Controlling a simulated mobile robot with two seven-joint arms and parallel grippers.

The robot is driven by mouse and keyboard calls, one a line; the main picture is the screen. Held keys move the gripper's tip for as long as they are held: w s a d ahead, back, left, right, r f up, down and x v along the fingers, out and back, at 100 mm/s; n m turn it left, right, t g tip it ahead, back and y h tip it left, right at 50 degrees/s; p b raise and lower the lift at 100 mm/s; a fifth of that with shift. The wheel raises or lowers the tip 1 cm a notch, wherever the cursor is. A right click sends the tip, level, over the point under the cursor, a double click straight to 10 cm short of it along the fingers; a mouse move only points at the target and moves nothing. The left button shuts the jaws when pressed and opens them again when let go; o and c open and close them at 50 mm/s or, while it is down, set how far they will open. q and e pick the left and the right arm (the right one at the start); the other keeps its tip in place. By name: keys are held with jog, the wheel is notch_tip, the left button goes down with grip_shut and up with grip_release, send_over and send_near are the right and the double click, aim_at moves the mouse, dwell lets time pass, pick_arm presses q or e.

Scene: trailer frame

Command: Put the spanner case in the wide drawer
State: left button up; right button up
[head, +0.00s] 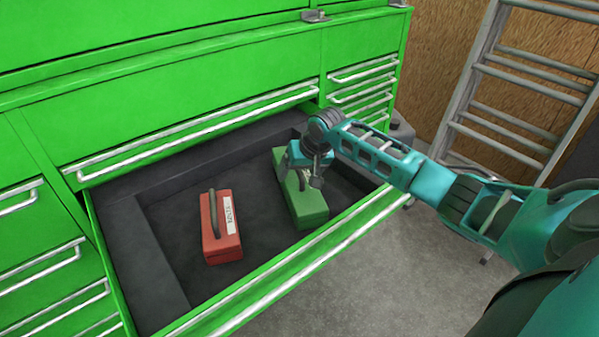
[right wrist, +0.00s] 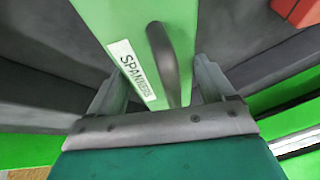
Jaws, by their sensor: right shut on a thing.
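The spanner case is a green box (head: 309,210) with a dark handle and a white label reading SPANNERS; it also shows in the right wrist view (right wrist: 200,25). It is inside the open wide drawer (head: 185,232), in the right part, and looks upright. Whether its underside touches the drawer floor is hard to tell. My right gripper (head: 307,182) is over the case and shut on it at the handle. In the right wrist view its two fingers (right wrist: 162,90) stand either side of the handle. My left gripper is not in view.
A red case (head: 221,240) with a dark handle and white label stands in the drawer, left of the spanner case with a gap between. Dark floor is bare around both. The green cabinet (head: 200,90) rises behind. A ladder (head: 510,110) leans at the right.

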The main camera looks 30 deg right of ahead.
jog(key=o, duration=1.3)
jog(key=p+v, duration=0.2)
jog(key=v, duration=1)
